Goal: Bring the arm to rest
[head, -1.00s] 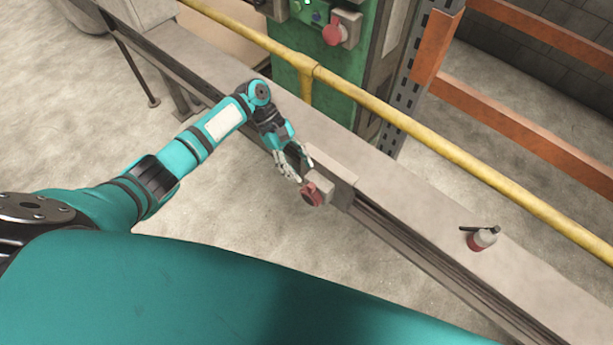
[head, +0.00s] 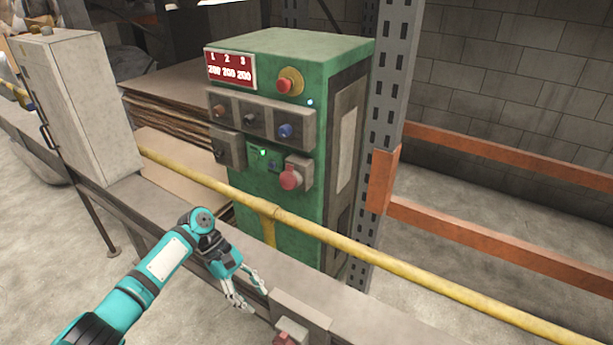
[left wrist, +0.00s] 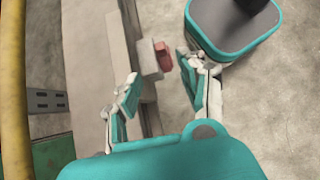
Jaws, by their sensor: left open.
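My left arm reaches in from the lower left of the head view. Its teal and black gripper (head: 247,298) is open and empty, beside the grey ledge and just left of a grey box with a red socket (head: 288,335). In the left wrist view the two fingers (left wrist: 160,95) are spread apart with nothing between them. The red socket (left wrist: 163,56) lies beyond the fingertips there. My right gripper is in neither view.
A yellow rail (head: 400,272) runs along the far side of the ledge (head: 345,308). Behind it stand a green control cabinet (head: 262,205) and a perforated steel post (head: 388,130). A grey cabinet (head: 85,105) stands at left. Orange beams (head: 480,240) cross at right.

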